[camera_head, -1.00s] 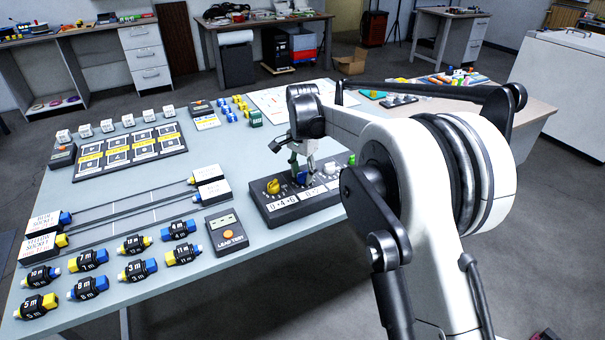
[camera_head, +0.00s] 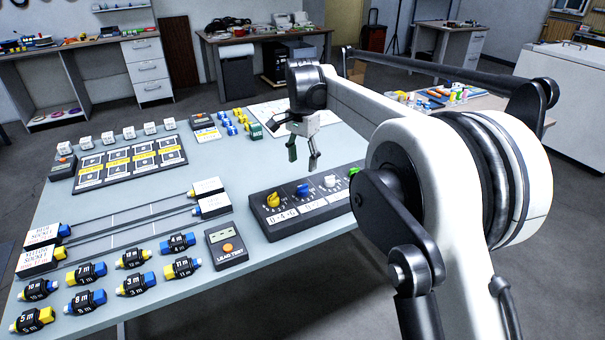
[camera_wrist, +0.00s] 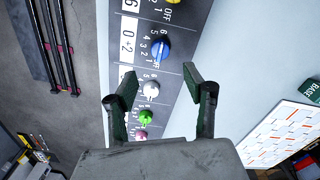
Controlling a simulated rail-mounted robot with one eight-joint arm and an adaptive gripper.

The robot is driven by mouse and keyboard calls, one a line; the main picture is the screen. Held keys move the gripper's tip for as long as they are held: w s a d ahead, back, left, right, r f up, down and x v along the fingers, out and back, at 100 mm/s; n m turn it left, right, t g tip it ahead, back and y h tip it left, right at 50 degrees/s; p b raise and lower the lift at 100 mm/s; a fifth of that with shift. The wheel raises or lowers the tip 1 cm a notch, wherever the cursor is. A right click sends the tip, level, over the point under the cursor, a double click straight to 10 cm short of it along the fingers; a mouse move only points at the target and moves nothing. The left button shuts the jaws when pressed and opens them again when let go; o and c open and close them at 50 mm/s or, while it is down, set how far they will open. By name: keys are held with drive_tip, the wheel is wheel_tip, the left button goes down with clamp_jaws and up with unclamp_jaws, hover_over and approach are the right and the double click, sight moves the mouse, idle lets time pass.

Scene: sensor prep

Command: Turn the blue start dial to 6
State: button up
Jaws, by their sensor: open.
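The blue start dial (camera_head: 303,190) sits on the dark control panel (camera_head: 262,222), between a yellow dial (camera_head: 272,200) and a white dial (camera_head: 330,181). In the wrist view the blue dial (camera_wrist: 160,46) has a pale pointer mark on its side toward the printed 3 and OFF; its exact setting is too small to read. My gripper (camera_head: 303,164) is open and empty, raised above and behind the panel, apart from the dials. In the wrist view its fingertips (camera_wrist: 158,78) are spread on both sides of the dial row.
A green dial (camera_wrist: 146,117) and a pink dial (camera_wrist: 141,134) continue the row. White labels run along the panel's front. A lead tester (camera_head: 227,247) lies left of the panel, with several connectors beyond it.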

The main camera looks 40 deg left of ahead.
drive_tip(key=shift+r, duration=1.1)
drive_tip(key=w+d+r+t+y, duration=0.1)
drive_tip(key=w+d+r, duration=0.1)
drive_tip(key=d+r, duration=0.5)
drive_tip(key=w+d+r, duration=0.2)
drive_tip(key=w+d, duration=0.1)
drive_tip(key=d, duration=0.8)
drive_tip(key=s+d+r+t, duration=0.1)
drive_tip(key=s+d+r, duration=0.1)
drive_tip(key=d, duration=0.8)
drive_tip(key=s+d+r+t, duration=0.1)
drive_tip(key=d+r, duration=0.2)
drive_tip(key=d, duration=0.7)
drive_tip(key=s+d+f+t, duration=0.1)
drive_tip(key=s+d, duration=0.4)
drive_tip(key=d, duration=0.3)
drive_tip(key=s+d+f+t, duration=0.1)
drive_tip(key=s+d, duration=0.4)
drive_tip(key=d, duration=0.3)
drive_tip(key=s+d+f+t+h, duration=0.1)
drive_tip(key=s+d+f+t, duration=0.1)
drive_tip(key=s+d+f, duration=0.7)
drive_tip(key=s+d, duration=0.2)
drive_tip(key=s, duration=0.2)
drive_tip(key=shift+d+n, duration=0.3)
drive_tip(key=shift+d, duration=0.1)
